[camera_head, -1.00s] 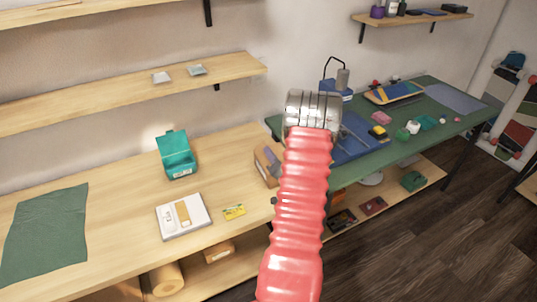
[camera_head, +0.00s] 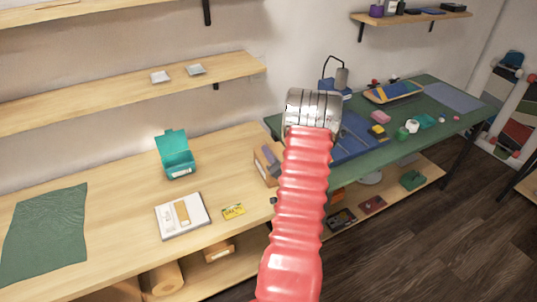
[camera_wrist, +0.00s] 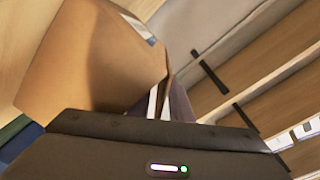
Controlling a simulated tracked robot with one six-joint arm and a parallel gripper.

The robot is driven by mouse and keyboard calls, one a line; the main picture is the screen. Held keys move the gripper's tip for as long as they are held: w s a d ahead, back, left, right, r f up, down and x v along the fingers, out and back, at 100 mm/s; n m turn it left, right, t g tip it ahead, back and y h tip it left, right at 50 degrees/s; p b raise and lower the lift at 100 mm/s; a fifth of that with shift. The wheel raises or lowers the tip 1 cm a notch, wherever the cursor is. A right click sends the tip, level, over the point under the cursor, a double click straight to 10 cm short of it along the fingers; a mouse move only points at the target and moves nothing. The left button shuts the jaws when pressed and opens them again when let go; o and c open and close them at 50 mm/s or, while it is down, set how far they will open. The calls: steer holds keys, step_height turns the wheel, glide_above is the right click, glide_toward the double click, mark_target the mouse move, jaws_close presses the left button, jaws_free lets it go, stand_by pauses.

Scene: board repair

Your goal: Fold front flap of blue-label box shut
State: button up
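A brown cardboard box (camera_head: 262,166) stands on the wooden bench at its right end, partly hidden behind my red arm in the head view. Something purple-grey shows at its top. In the wrist view a cardboard box (camera_wrist: 90,55) fills the upper left, very close and tilted in the picture, with a small blue-and-white patch near its top edge. My gripper (camera_wrist: 160,140) shows as a dark body along the bottom, close in front of the box. I cannot make out its fingertips, or whether it touches the box. The front flap's position is unclear.
A teal open box (camera_head: 178,165), a white box (camera_head: 182,216) and a yellow card (camera_head: 233,211) lie on the wooden bench left of my arm. A green cloth (camera_head: 45,235) lies at far left. The green-topped bench (camera_head: 440,98) with tools and parts stands to the right.

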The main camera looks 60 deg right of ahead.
steer(key=v, duration=1.3)
steer(key=shift+s+a, duration=0.2)
steer(key=shift+a, duration=0.05)
steer(key=shift+f, duration=0.15)
steer(key=shift+s, duration=0.1)
steer(key=v, duration=1.5)
steer(key=shift+s+a, duration=0.2)
steer(key=shift+a, duration=0.05)
stand_by(1.2)
steer(key=shift+c, duration=0.5)
